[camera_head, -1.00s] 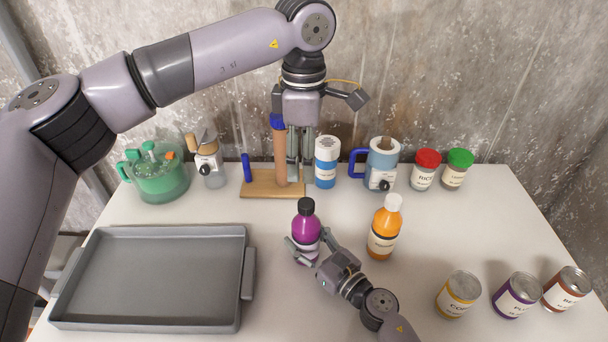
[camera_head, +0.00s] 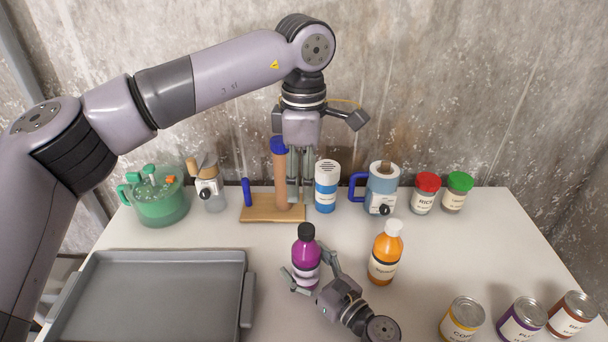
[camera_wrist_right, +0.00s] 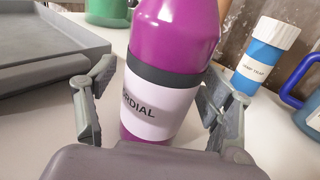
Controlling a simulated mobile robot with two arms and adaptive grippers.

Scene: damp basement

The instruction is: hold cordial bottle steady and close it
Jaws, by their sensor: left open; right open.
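The cordial bottle (camera_head: 306,256) is purple with a black cap (camera_head: 306,231) on top and stands upright on the white table. Its white label shows large in the right wrist view (camera_wrist_right: 155,105); its cap is out of that view. I cannot tell how tight the cap sits. My right gripper (camera_head: 305,263) is open, with its fingers on either side of the bottle; the wrist view shows a gap at the left finger. My left gripper (camera_head: 301,198) is open and empty, pointing down behind the bottle, beside the wooden post of a stand.
The wooden stand (camera_head: 262,214), blue-white canister (camera_head: 326,186), blue mug-like appliance (camera_head: 382,190) and jars (camera_head: 426,192) line the back. An orange bottle (camera_head: 385,254) stands close right. A grey tray (camera_head: 150,258) fills the left; cans (camera_head: 520,320) stand front right.

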